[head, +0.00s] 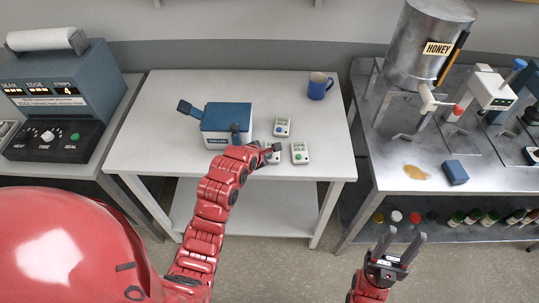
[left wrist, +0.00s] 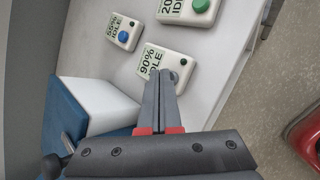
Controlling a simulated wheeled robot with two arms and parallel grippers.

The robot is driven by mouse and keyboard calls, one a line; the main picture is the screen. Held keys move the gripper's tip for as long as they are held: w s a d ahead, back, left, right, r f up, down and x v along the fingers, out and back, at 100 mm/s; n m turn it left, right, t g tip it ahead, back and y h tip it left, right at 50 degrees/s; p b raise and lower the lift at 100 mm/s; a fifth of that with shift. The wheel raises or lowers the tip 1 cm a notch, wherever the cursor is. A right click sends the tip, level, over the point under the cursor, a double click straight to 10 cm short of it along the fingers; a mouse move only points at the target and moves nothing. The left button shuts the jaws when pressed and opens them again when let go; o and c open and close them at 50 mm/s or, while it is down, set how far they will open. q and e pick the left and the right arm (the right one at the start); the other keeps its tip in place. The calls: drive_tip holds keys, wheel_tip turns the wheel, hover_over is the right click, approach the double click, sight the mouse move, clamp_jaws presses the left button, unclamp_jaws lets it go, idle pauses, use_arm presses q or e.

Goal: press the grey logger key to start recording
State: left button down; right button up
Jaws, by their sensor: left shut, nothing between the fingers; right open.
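Three small white loggers lie on the white table. The one with the grey key (left wrist: 174,76) reads "90% IDLE" in the left wrist view; in the head view this logger (head: 274,157) is partly covered by my left gripper (head: 266,149). My left gripper (left wrist: 163,82) is shut and empty, its fingertips over that logger, right beside the grey key and hiding part of it; I cannot tell whether they touch. The blue-key logger (head: 282,127) reads "55% IDLE" and the green-key logger (head: 299,153) "20% IDLE". My right gripper (head: 392,248) is open and empty, low in front of the metal bench.
A blue and white box (head: 226,124) stands just left of the loggers, close to my left gripper. A blue mug (head: 319,86) is at the table's back right. A sealer (head: 62,88) stands left; the metal bench (head: 400,182) with a honey tank (head: 428,45) stands right.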

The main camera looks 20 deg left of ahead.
use_arm(q)
drive_tip(key=shift+f, duration=0.25)
idle(0.3)
drive_tip(key=shift+r, duration=0.1)
drive_tip(key=shift+r+p, duration=0.6)
drive_tip(key=shift+r, duration=0.2)
drive_tip(key=shift+r+p, duration=0.35)
drive_tip(key=shift+r, duration=0.25)
wheel_tip(320, 180, up, 4)
drive_tip(key=shift+f+p, duration=0.1)
drive_tip(key=shift+p, duration=0.85)
